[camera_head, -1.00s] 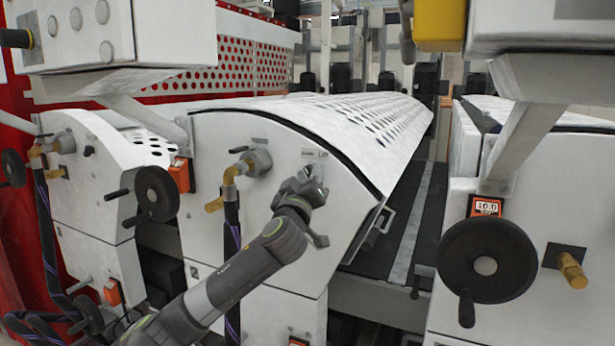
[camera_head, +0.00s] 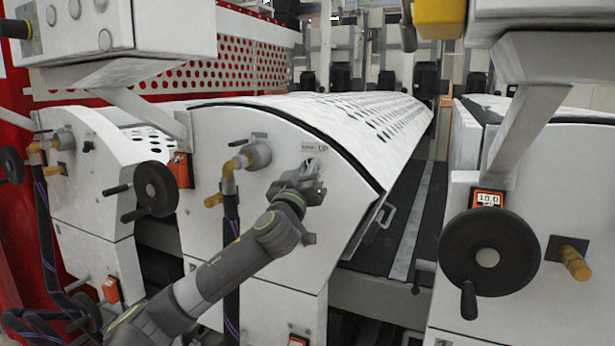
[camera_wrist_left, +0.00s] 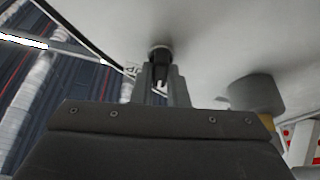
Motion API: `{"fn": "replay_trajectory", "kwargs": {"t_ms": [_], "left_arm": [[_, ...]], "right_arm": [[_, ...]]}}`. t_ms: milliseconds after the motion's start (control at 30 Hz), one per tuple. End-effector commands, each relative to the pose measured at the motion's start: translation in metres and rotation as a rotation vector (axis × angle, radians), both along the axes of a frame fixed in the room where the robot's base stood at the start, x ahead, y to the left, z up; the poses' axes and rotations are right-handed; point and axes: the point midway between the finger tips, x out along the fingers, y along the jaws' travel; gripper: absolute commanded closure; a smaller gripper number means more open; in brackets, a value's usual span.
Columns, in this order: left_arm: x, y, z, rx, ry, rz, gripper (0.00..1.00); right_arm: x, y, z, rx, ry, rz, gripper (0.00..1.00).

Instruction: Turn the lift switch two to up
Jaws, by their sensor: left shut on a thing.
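The lift switch is a small black knob (camera_wrist_left: 160,58) on the white end panel of the middle machine unit (camera_head: 260,205). In the left wrist view it sits between the two fingers of my left gripper (camera_wrist_left: 160,82), which is shut on it. In the head view my left gripper (camera_head: 312,170) is against the upper right of that panel and hides the knob. A label reading UP (camera_head: 322,164) shows beside the fingers. The knob's exact angle is hard to tell. My right gripper is not in view.
A brass fitting with a hose (camera_head: 232,172) is left of the gripper. A black handwheel (camera_head: 155,190) and an orange counter (camera_head: 181,168) are further left. Another handwheel (camera_head: 488,265) stands at right. A grey bracket (camera_head: 525,125) hangs above it.

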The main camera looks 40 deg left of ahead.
Motion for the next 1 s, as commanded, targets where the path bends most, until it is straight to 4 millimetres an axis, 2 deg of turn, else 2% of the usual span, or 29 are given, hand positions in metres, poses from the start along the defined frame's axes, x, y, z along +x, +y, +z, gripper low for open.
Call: {"fn": "replay_trajectory", "kwargs": {"t_ms": [100, 400, 700, 1000], "left_arm": [[0.000, 0.001, -0.004, 0.106, 0.034, 0.001, 1.00], [0.000, 0.001, -0.002, 0.377, 0.120, 0.001, 1.00], [0.000, 0.002, 0.000, 0.605, 0.194, 0.000, 1.00], [0.000, 0.001, 0.000, 0.742, 0.236, 0.000, 1.00]], "right_arm": [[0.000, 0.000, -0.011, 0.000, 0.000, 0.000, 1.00], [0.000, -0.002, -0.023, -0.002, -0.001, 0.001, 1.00], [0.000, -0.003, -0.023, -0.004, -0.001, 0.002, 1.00], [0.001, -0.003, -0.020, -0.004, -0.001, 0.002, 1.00]]}}
